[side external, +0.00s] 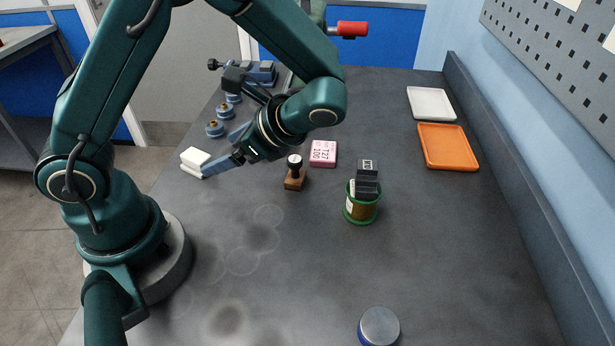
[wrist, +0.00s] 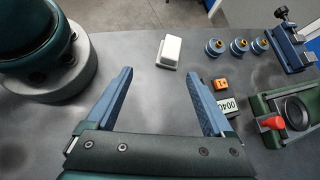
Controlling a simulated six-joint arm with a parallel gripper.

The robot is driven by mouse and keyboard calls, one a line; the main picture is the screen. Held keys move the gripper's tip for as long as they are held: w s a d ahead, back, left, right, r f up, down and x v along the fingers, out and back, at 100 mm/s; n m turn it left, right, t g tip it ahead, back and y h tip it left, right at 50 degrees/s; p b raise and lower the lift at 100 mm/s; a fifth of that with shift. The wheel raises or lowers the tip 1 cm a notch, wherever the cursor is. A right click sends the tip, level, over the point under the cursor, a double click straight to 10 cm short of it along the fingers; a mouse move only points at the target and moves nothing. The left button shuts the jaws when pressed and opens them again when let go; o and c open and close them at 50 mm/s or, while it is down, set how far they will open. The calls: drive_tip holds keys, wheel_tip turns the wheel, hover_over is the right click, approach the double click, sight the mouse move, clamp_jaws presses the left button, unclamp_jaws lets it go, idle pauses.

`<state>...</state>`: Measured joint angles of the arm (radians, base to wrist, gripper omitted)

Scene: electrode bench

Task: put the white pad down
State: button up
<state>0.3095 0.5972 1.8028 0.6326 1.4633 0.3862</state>
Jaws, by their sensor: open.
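The white pad (side external: 195,157) is a small white block, with a white layer showing at its foot, near the bench's left edge in the side view. It appears to rest on the bench. In the wrist view the white pad (wrist: 171,50) lies beyond my fingertips, between their lines and nearer the right finger. My gripper (side external: 219,155) is open, just right of the pad in the side view, with the near blue fingertip close to it; contact is unclear. In the wrist view my gripper (wrist: 162,78) has its fingers wide apart, with only bare bench between them.
Blue-based round fittings (wrist: 239,46) and a clamp (wrist: 289,45) stand beside the pad. A stamp (side external: 295,176), a pink block (side external: 323,153) and a green-rimmed cup (side external: 362,207) are mid-bench. An orange tray (side external: 448,146) and white tray (side external: 432,103) lie far right.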

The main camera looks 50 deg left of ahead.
drive_tip(key=s+d+r+n+t+h, duration=0.3)
drive_tip(key=d+r+n+t+h, duration=0.5)
drive_tip(key=n, duration=0.3)
drive_tip(key=shift+r+n+t+h, duration=0.15)
drive_tip(key=shift+n+t+h, duration=0.15)
drive_tip(key=shift+t+h, duration=0.55)
